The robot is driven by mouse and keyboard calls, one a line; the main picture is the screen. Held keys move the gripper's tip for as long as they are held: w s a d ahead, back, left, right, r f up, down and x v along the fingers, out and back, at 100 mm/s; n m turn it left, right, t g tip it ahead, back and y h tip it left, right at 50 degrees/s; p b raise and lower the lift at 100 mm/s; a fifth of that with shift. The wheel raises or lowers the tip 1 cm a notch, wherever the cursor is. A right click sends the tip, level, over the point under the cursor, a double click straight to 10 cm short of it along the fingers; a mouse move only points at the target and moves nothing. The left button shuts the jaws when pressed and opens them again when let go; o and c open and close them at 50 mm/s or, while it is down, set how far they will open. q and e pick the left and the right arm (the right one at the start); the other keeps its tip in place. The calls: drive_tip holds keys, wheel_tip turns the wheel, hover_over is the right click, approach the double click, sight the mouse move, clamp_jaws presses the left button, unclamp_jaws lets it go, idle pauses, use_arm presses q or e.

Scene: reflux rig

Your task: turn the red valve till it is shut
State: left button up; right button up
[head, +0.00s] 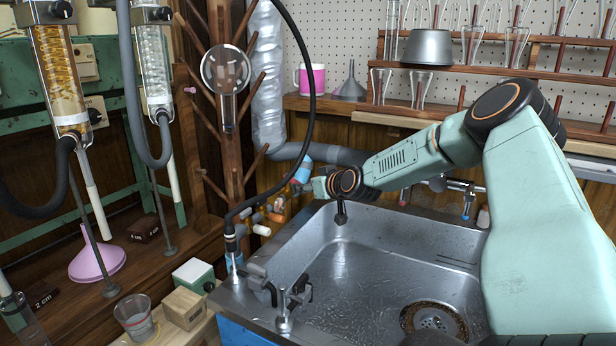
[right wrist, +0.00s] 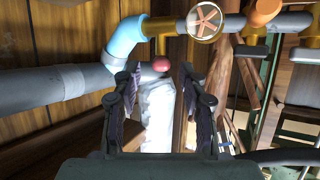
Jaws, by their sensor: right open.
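In the right wrist view, a small red round knob (right wrist: 160,65) sits at the end of a brass stem (right wrist: 162,44) beside a light blue pipe elbow (right wrist: 126,40). A small wheel with orange-red spokes (right wrist: 206,20) is on the pipework up and to the right. I cannot tell for sure which one is the red valve. My right gripper (right wrist: 162,88) is open, its fingers to either side of and below the red knob, with no clear contact. In the head view, my right gripper (head: 304,187) is at the pipework behind the sink, its fingertips unclear. My left gripper is not in view.
The steel sink (head: 380,255) lies below my right arm. A black hose (head: 312,80) arches down left of the gripper, near a wooden peg rack (head: 228,150). Grey pipe (head: 320,152) runs behind the gripper. Glassware stands on the shelves (head: 560,75) at back right.

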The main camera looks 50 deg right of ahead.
wheel_tip(320, 180, up, 10)
idle(1.1)
